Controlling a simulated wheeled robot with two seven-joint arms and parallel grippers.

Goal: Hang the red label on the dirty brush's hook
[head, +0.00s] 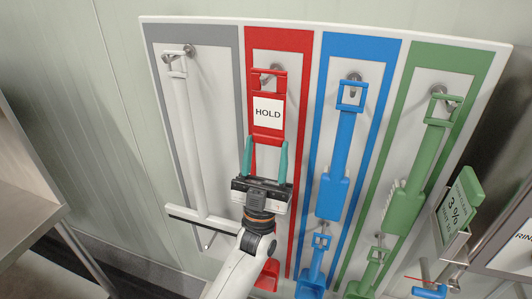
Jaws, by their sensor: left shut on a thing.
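The red label (268,135) has a white panel reading HOLD and an open loop at its top. My left gripper (266,145), with teal fingers, is shut on the label's lower end. The label stands upright before the red-framed panel, its top loop overlapping the metal hook (278,70) in the picture. I cannot tell whether the loop is around the hook or in front of it. A blue brush (333,190) and a green brush (405,205) hang on hooks to the right. I cannot tell which brush is dirty. My right gripper is not in view.
The white tool board (312,50) has grey, red, blue and green frames. A white long-handled tool (185,130) hangs at left. Smaller blue (316,270) and green (372,272) tools hang below. A green card (458,205) stands in a holder at right. A metal table (25,190) is at left.

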